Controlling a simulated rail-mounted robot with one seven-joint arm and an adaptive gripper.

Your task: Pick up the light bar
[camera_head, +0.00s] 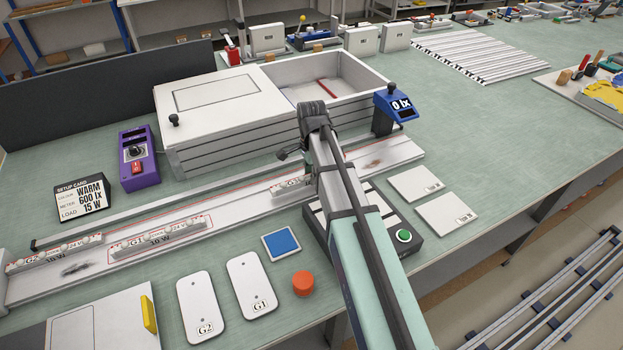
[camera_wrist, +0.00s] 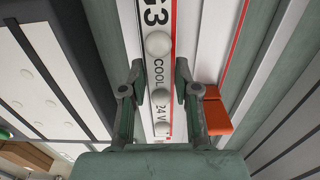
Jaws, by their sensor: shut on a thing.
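In the head view, the left end of this bar (camera_head: 291,184) shows beside my arm, along the long pale rail board (camera_head: 217,211). The rest of the bar and my fingers are hidden behind the arm there. I cannot tell whether the bar is clear of the board. Another light bar, marked G1 (camera_head: 157,238), lies further left.
A white box with an open compartment (camera_head: 337,74) stands behind the board. A blue meter reading 0 lx (camera_head: 396,105) is at its right corner. A purple control unit (camera_head: 138,158) and a setup card (camera_head: 82,196) stand left. White plates and an orange knob (camera_head: 303,283) lie in front.

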